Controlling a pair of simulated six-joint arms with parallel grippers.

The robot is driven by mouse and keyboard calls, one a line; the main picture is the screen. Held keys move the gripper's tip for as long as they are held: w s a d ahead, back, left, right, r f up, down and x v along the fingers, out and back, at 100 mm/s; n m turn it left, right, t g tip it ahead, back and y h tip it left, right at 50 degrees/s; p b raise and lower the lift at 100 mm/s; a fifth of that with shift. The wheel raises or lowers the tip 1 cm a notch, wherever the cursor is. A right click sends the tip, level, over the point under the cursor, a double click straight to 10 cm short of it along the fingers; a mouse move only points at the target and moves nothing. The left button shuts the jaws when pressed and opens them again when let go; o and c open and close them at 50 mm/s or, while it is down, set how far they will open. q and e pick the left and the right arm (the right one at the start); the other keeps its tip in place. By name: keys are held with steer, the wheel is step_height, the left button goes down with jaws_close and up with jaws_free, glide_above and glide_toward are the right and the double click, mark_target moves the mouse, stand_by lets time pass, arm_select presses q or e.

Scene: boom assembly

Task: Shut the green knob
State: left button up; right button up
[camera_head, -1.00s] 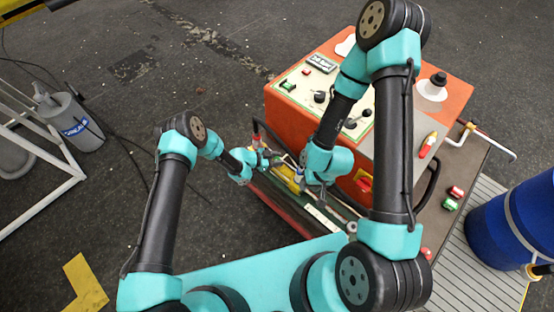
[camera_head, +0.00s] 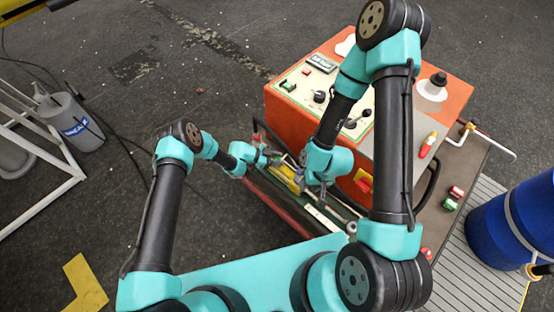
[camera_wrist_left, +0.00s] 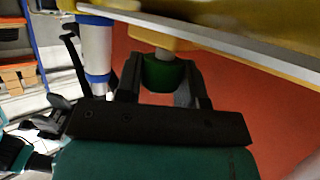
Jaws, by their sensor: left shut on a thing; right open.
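The green knob (camera_wrist_left: 165,74) shows in the left wrist view, beneath a yellow mount (camera_wrist_left: 150,37). My left gripper (camera_wrist_left: 163,82) has one finger on each side of it and is shut on it. In the head view, my left gripper (camera_head: 272,157) is at the far end of the narrow bench, beside the orange machine; the knob cannot be made out there. My right gripper (camera_head: 322,190) is open over the bench, to the right of and below the left one, and its fingers are partly hidden by its own arm.
The orange machine (camera_head: 289,112) stands behind the bench, with a control panel of switches and levers on top. A yellow piece (camera_head: 289,177) lies along the bench between my grippers. A blue barrel (camera_head: 515,225) stands at the right.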

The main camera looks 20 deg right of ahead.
arm_select(q)
steer(key=shift+w+r+m+g, duration=0.1)
steer(key=shift+r+m+g, duration=0.05)
steer(key=shift+m+g, duration=0.35)
steer(key=shift+w+r, duration=0.1)
steer(key=shift+w, duration=0.05)
stand_by(0.8)
steer(key=o, duration=0.9)
steer(key=shift+a, duration=0.1)
steer(key=v, duration=1.7)
steer(key=shift+r, duration=0.15)
